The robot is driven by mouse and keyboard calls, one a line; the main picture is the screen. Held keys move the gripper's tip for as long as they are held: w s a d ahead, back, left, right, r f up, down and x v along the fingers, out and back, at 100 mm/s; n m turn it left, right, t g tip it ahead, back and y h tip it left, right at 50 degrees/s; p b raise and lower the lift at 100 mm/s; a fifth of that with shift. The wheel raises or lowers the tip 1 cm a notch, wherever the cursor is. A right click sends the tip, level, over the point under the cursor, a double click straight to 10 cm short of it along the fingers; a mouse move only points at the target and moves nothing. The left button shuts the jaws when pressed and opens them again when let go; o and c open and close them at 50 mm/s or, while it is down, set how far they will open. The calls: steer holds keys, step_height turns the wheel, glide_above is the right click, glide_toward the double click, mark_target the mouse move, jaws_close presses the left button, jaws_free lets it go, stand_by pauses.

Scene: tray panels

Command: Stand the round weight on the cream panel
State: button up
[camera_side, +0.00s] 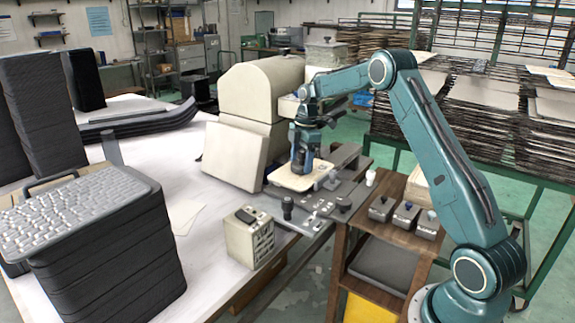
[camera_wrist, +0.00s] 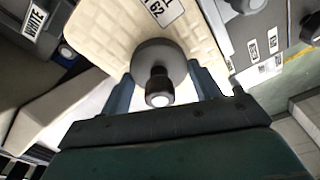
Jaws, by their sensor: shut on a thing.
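The round weight (camera_wrist: 160,55) is a dark grey disc with a knob, seen in the wrist view between the two fingers of my gripper (camera_wrist: 163,82). My gripper is shut on it. The cream panel (camera_wrist: 98,38) lies beyond and beneath the weight and carries a white label at the top of the wrist view. In the side view, my gripper (camera_side: 301,170) points down over the cream panel (camera_side: 284,181). The fingers hide most of the weight there. I cannot tell whether the weight touches the panel.
A grey tray surface (camera_side: 310,207) with knobs and labels surrounds the panel. A cream box (camera_side: 249,236) stands at the front. A large cream machine (camera_side: 256,92) stands behind. A wooden stand with small grey blocks (camera_side: 405,213) is at right.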

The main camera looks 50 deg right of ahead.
mark_target(302, 152)
steer(key=shift+f, duration=0.1)
stand_by(0.3)
steer(key=o, duration=1.4)
steer(key=shift+f, duration=0.1)
steer(key=r, duration=0.7)
steer(key=shift+s+d+r, duration=0.15)
steer(key=shift+d, duration=0.25)
steer(key=shift+r, duration=0.2)
